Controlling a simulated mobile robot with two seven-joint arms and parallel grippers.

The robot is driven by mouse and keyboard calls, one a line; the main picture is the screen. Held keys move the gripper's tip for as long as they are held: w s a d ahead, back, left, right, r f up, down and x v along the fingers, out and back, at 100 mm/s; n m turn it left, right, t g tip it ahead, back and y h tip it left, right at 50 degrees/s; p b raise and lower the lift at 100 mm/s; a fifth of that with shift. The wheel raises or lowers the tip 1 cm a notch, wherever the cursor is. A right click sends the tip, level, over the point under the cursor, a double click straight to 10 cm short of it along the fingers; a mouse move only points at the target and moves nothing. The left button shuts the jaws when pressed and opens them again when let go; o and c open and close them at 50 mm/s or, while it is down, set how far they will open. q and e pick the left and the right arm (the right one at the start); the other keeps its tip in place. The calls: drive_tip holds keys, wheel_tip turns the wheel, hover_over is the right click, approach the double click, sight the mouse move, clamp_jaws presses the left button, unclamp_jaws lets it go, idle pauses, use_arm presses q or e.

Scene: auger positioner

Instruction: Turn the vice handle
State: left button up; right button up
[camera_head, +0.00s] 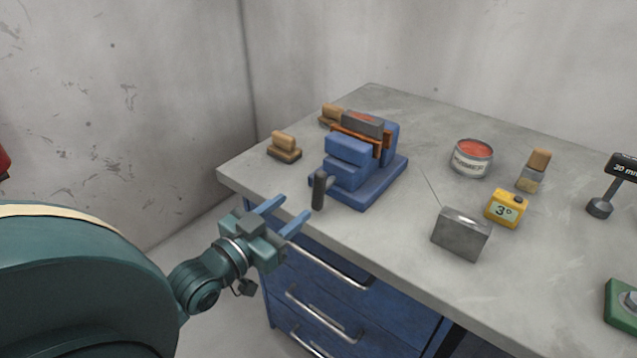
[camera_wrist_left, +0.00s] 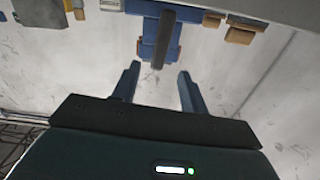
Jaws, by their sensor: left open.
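A blue vice (camera_head: 352,170) stands near the left front edge of the grey bench. A grey block and an orange-brown piece sit at its jaws. Its dark handle (camera_head: 319,190) sticks out toward the front and hangs upright over the bench edge. My left gripper (camera_head: 289,212) is open and empty, a little short of the handle and to its left. In the left wrist view the handle (camera_wrist_left: 162,42) lies ahead of the two blue fingers (camera_wrist_left: 159,80), roughly in line with the gap between them, and apart from them. My right gripper is not in view.
Brushes (camera_head: 285,146) lie left of the vice. A red-topped can (camera_head: 472,158), another brush (camera_head: 534,172), a yellow gauge (camera_head: 506,208) and a grey metal block (camera_head: 461,233) stand to the right. Blue drawers (camera_head: 318,292) with metal handles are below the bench edge.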

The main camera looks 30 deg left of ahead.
sight(316, 189)
use_arm(q)
drive_tip(key=w, duration=0.7)
drive_tip(key=w+d, duration=0.1)
drive_tip(key=w, duration=0.3)
drive_tip(key=shift+w+p, duration=0.1)
drive_tip(key=shift+p, duration=0.25)
drive_tip(key=shift+c, duration=0.4)
clamp_jaws()
